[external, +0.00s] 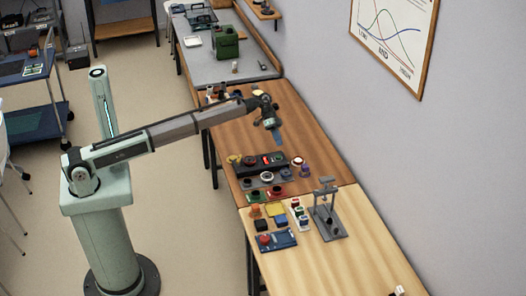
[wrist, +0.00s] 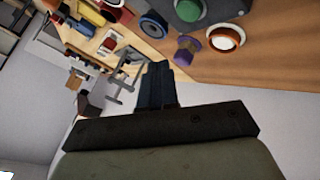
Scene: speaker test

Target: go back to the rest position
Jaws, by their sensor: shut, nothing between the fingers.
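My gripper (external: 279,138) is at the end of my outstretched arm, above the brown wooden table (external: 236,139) in the external view. Its fingers point down and are apart from the things on the table. In the wrist view my gripper (wrist: 153,70) shows as two dark blue fingers pressed together, with nothing between them. My arm reaches to the right from its pale green base column.
A black panel with coloured parts (external: 262,165) and several small round pieces lie below my gripper. A grey stand (external: 327,210) and a blue box with a red button (external: 276,239) are on the lighter table. The wall (external: 330,110) is to the right.

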